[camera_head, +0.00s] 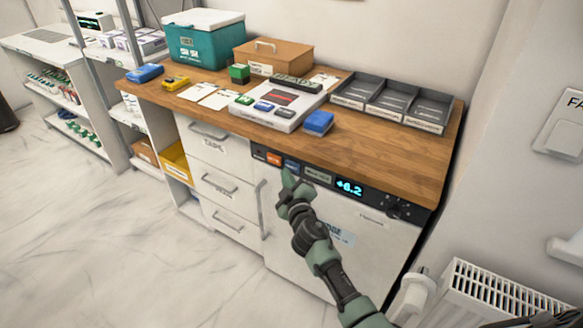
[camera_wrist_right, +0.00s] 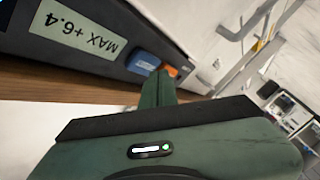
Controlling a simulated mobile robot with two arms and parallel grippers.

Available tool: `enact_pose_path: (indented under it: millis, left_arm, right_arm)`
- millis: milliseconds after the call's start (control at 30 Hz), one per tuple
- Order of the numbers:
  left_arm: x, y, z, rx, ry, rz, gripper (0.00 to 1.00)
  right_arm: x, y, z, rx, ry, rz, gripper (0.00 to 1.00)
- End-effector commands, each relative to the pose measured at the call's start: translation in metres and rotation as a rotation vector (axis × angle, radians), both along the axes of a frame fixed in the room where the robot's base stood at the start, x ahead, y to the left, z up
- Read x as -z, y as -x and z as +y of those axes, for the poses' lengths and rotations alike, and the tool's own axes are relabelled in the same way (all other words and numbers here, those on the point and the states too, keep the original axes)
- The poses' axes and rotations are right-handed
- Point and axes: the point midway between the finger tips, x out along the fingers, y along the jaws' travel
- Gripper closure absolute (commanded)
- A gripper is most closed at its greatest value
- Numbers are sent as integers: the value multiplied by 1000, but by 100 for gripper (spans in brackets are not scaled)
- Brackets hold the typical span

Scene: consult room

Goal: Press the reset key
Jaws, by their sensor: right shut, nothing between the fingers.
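The fridge under the counter has a dark control strip along its top edge. The strip carries an orange key (camera_head: 274,160), a blue key (camera_head: 292,165), a pale label (camera_head: 317,175) and a lit display (camera_head: 350,188) that seems to read +6.2. The lettering on the keys is too small to read. My right gripper (camera_head: 289,176) is shut and empty, its tip just below and in front of the blue key. In the wrist view the fingertips (camera_wrist_right: 160,78) overlap the edge between the blue key (camera_wrist_right: 143,62) and the orange key (camera_wrist_right: 171,71); contact cannot be told. My left gripper is out of view.
The wooden counter (camera_head: 395,150) above holds grey trays (camera_head: 391,102), a teal cool box (camera_head: 204,42) and small boxes. A door handle (camera_head: 261,210) stands left of my arm. A radiator (camera_head: 500,290) is at lower right. The floor at left is clear.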

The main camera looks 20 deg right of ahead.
Motion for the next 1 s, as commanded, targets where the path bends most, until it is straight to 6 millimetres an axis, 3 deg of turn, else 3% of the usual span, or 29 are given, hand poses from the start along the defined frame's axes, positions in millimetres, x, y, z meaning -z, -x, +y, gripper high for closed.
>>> enact_pose_path:
  millis: [167, 600, 1000]
  left_arm:
    - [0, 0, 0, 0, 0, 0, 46]
    - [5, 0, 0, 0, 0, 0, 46]
    - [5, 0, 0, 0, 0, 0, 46]
  right_arm:
    - [0, 2, 4, -1, -2, 0, 100]
    - [1, 28, 37, -3, -2, 0, 100]
    - [0, 31, 40, -1, 0, 0, 100]
